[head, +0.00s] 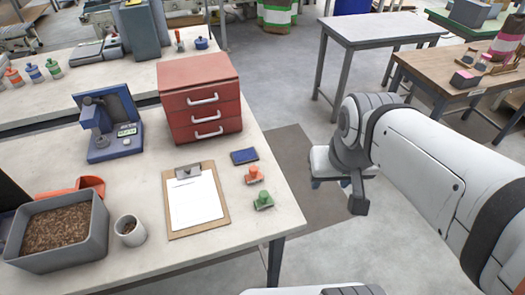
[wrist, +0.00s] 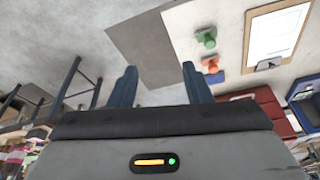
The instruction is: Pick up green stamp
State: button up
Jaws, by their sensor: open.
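The green stamp (head: 263,200) stands on the white table near its right edge, just in front of an orange stamp (head: 254,174). In the wrist view the green stamp (wrist: 206,38) shows at the upper right, beyond the right finger. My gripper (wrist: 158,85) is open with nothing between its fingers. In the head view my gripper (head: 340,185) is off the table's right side, over the floor, to the right of the stamp and apart from it. My wrist partly hides the fingers in the head view.
A blue ink pad (head: 244,156) lies behind the orange stamp. A clipboard (head: 222,221) lies left of the stamps. A red drawer box (head: 201,98) stands behind. A cup (head: 130,230) and grey pellet bin (head: 60,250) are at the left.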

jog(key=o, duration=0.7)
jog(key=w+a+f+n, duration=0.1)
jog(key=w+a+f, duration=0.1)
jog(key=w+a+f+n, duration=0.1)
jog(key=w+a+f, duration=0.1)
jog(key=w+f, duration=0.1)
jog(key=w+a+f+n+g, duration=0.1)
jog(key=w+a+f, duration=0.1)
jog(key=w+f, duration=0.1)
jog(key=shift+a+f+y+b, duration=0.1)
jog(key=shift+a+y+b, duration=0.2)
jog(key=shift+a+b, duration=0.1)
jog(key=n+g, duration=0.1)
jog(key=n, duration=0.1)
send_over(264, 194)
jog(key=s, duration=0.1)
jog(key=f, duration=0.7)
jog(key=shift+d+f, duration=0.25)
jog(key=shift+a+f+n, duration=0.25)
jog(key=shift+f+n, duration=0.05)
jog(key=shift+f, duration=0.35)
jog(key=shift+w+f+p, duration=0.1)
jog(key=shift+w+f, duration=0.15)
jog(key=shift+f, duration=0.9)
jog(key=shift+w+f+p, duration=0.15)
jog(key=shift+w+f, duration=0.05)
jog(key=shift+f, duration=1)
jog(key=shift+w+f+p, duration=0.1)
jog(key=shift+w+f, duration=0.15)
jog(key=shift+f, duration=0.9)
